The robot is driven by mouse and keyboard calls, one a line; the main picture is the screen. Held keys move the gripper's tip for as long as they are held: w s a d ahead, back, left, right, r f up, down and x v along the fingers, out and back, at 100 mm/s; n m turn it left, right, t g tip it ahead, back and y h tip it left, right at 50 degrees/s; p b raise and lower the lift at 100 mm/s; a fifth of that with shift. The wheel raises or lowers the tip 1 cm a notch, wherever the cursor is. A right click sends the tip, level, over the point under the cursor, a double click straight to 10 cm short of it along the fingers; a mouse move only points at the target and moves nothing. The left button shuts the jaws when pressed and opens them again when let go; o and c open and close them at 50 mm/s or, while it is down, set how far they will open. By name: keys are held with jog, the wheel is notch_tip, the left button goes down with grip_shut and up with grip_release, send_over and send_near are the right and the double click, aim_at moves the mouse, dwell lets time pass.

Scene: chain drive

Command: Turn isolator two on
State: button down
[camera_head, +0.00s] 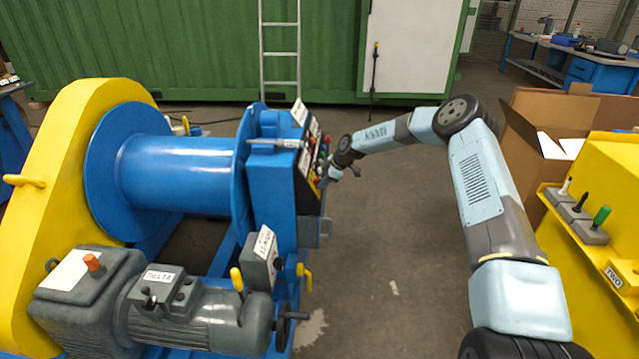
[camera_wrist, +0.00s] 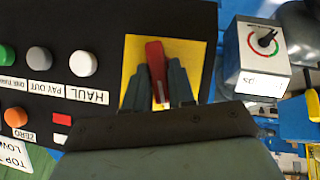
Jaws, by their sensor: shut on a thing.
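My gripper (camera_wrist: 160,72) is shut on a red handle (camera_wrist: 154,50), one finger on each side of it. The handle stands on a square yellow plate (camera_wrist: 190,48) on a black control panel (camera_wrist: 100,18) and points nearly straight up in the wrist view, tilted slightly. In the head view my gripper (camera_head: 328,175) is at the panel (camera_head: 306,190) on the blue winch, and the handle is hard to make out there. No label naming the handle as isolator two is readable. A "TWO" label (camera_head: 613,277) is on the yellow machine at the right.
White (camera_wrist: 82,63), grey (camera_wrist: 38,59), orange (camera_wrist: 15,117) and red (camera_wrist: 61,119) controls sit beside the yellow plate. A grey dial box (camera_wrist: 262,50) stands right of it. The blue drum (camera_head: 175,172) is left of the panel; a cardboard box (camera_head: 550,125) is behind the yellow machine.

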jog(key=m+g, duration=0.1)
jog(key=m, duration=0.1)
jog(key=w+m+g, duration=0.1)
jog(key=m+g, duration=0.1)
jog(key=shift+d+r, duration=0.1)
jog(key=shift+d, duration=0.05)
jog(key=m+g, duration=0.2)
jog(key=shift+w+d+m+y, duration=0.1)
jog(key=shift+w+m+y, duration=0.1)
jog(key=shift+m+y, duration=0.15)
jog(key=shift+m+g+y, duration=0.25)
jog(key=shift+m+g, duration=0.45)
jog(key=shift+m, duration=0.25)
jog(key=shift+d, duration=0.1)
jog(key=c, duration=1.2)
grip_release()
jog(key=shift+f, duration=0.2)
jog(key=shift+o, duration=0.8)
